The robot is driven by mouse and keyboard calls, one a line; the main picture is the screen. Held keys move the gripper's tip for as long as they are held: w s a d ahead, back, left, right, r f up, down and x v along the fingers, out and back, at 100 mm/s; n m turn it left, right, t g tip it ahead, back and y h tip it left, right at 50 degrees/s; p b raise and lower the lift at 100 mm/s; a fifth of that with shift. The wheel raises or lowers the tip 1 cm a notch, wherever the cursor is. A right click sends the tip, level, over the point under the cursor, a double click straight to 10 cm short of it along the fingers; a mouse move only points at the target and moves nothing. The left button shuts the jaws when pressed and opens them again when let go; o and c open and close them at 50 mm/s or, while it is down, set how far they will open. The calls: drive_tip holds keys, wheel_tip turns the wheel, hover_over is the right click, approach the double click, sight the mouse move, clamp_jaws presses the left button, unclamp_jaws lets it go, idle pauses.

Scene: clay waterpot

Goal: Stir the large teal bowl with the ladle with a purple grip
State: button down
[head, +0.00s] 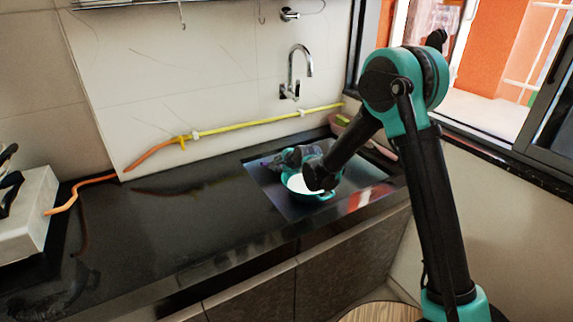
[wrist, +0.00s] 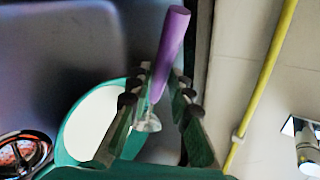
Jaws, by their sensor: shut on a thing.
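The large teal bowl (head: 286,178) sits in the sink, with a white inside or contents. In the wrist view its teal rim (wrist: 66,128) and white interior show at lower left. My gripper (wrist: 163,75) is shut on the ladle, whose purple grip (wrist: 172,40) stands between the fingers and sticks out past them.
The sink (head: 270,182) is set in a black counter (head: 170,220), clear to the left. A faucet (head: 298,70) and a yellow hose (head: 245,120) are on the wall behind. A white appliance (head: 28,212) stands far left. A window is at right.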

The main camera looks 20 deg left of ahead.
drive_tip(key=shift+s+d+r+m+t+y, duration=0.1)
drive_tip(key=shift+s+d+r+t+y, duration=0.1)
drive_tip(key=shift+d+y, duration=0.25)
drive_tip(key=shift+s+d+r+m+t+y, duration=0.1)
drive_tip(key=shift+d+t+y, duration=0.1)
drive_tip(key=shift+d+y, duration=0.25)
drive_tip(key=shift+s+d+r+m+t+y, duration=0.1)
drive_tip(key=shift+s+d+t+y, duration=0.1)
drive_tip(key=shift+d+y, duration=0.25)
idle(0.7)
